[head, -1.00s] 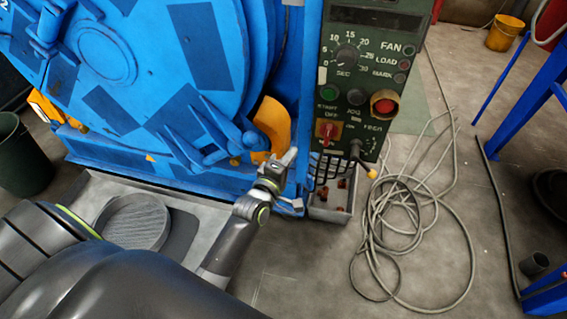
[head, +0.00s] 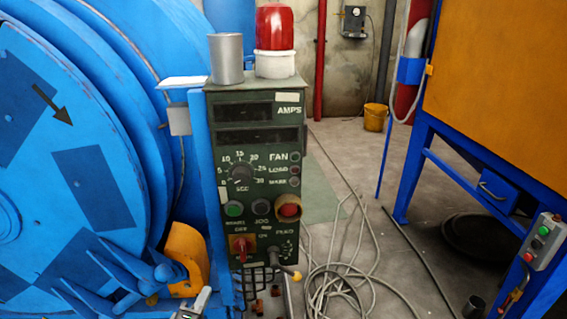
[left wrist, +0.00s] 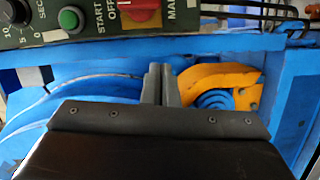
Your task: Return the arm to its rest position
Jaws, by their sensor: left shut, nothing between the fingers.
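My left gripper (head: 201,303) shows only in small part at the bottom edge of the head view, below the yellow-orange guard (head: 186,258) of the blue drum machine (head: 75,165). In the left wrist view its two fingers (left wrist: 160,84) are together with nothing between them. They stand in front of the blue machine frame, beside the yellow-orange guard (left wrist: 225,80). The rest of the left arm is out of the head view. My right gripper is in neither view.
A green control panel (head: 262,185) with knobs and a red button stands right of the drum. A metal cup (head: 227,60) and a red beacon (head: 275,28) are on top. Coiled cable (head: 345,280) lies on the floor. A blue-framed orange machine (head: 500,80) stands at right.

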